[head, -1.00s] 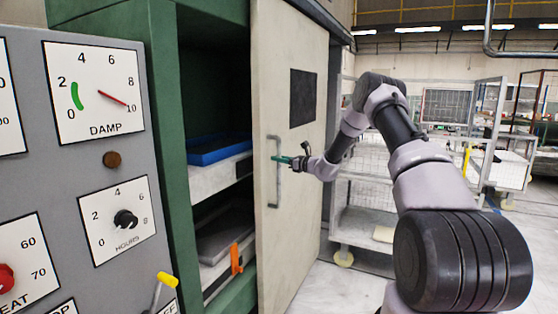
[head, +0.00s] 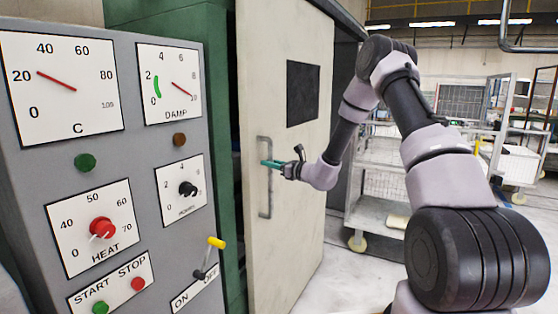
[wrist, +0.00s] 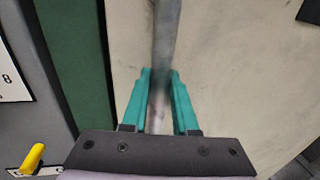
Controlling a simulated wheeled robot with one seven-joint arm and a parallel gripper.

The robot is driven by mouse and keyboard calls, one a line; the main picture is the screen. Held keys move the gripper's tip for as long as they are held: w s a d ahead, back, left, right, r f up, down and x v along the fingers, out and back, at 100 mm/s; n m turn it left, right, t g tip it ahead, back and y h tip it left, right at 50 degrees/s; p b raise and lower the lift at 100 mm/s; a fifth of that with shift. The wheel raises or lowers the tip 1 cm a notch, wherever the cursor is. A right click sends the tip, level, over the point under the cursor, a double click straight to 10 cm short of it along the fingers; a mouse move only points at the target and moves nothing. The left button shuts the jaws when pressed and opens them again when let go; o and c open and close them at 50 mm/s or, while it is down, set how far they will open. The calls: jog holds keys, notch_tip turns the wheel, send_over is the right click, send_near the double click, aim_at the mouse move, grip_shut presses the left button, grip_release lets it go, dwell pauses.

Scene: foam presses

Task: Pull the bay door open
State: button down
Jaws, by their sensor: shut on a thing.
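The bay door (head: 285,230) is a pale, tall panel with a dark square window and a vertical grey bar handle (head: 267,196) near its left edge. My gripper (head: 268,164) reaches the handle from the right. In the wrist view, its teal fingers (wrist: 160,88) stand either side of the handle bar (wrist: 167,35) and are shut on it. The pale door face also shows there (wrist: 235,75). The door's left edge is beside the green frame (head: 229,190), with a thin dark strip between them. The inside of the bay is hidden.
A grey control panel (head: 140,150) with dials, knobs and a yellow-tipped lever (head: 217,242) stands close on the left. A wire cart (head: 385,170) on casters stands behind the arm, right of the door. Pale floor is clear in front of the cart.

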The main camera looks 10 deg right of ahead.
jog(key=shift+s+a, duration=0.9)
jog(key=shift+s, duration=0.25)
jog(key=c, duration=0.7)
grip_release()
jog(key=v, duration=1)
jog(key=shift+s+d, duration=0.3)
